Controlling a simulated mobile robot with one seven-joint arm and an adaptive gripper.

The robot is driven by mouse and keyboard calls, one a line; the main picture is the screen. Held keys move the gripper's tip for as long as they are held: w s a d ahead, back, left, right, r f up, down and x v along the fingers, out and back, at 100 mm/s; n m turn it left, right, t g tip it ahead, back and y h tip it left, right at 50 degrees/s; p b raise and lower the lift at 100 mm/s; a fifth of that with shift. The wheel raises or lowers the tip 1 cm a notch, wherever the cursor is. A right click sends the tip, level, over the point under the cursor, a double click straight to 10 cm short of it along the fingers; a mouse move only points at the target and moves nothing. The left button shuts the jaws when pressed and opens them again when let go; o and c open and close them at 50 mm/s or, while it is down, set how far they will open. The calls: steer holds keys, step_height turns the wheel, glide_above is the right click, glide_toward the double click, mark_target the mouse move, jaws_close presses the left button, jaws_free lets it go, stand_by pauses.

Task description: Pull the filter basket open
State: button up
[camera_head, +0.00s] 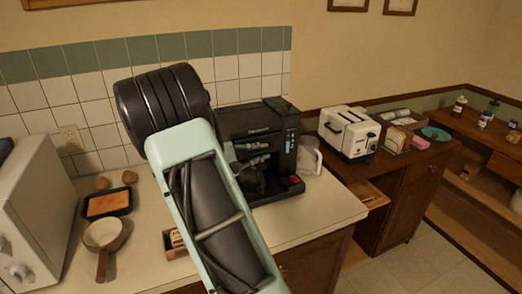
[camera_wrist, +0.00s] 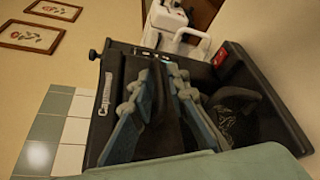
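The black coffee maker (camera_head: 287,112) stands on the counter against the tiled wall. It fills the middle of the wrist view, tilted, with its dark body (camera_wrist: 112,68) at left and a red switch (camera_wrist: 221,56) at upper right. My gripper (camera_head: 258,153) is in front of its upper front, where the filter basket would be. In the wrist view my gripper (camera_wrist: 161,75) has its two pale blue fingers apart, with dark surface showing between them. I cannot tell whether they touch the machine. The filter basket is not clearly distinguishable; the fingers and shadow cover that area.
A white jug (camera_head: 309,157) stands close to the machine's right, with a white toaster (camera_head: 349,132) beyond. A pan (camera_head: 103,236), a black tray (camera_head: 122,209) and a white microwave (camera_head: 35,215) are at left. The counter's front right is clear.

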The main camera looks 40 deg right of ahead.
steer(key=shift+d, duration=0.25)
jaws_close()
steer(key=shift+f, duration=0.1)
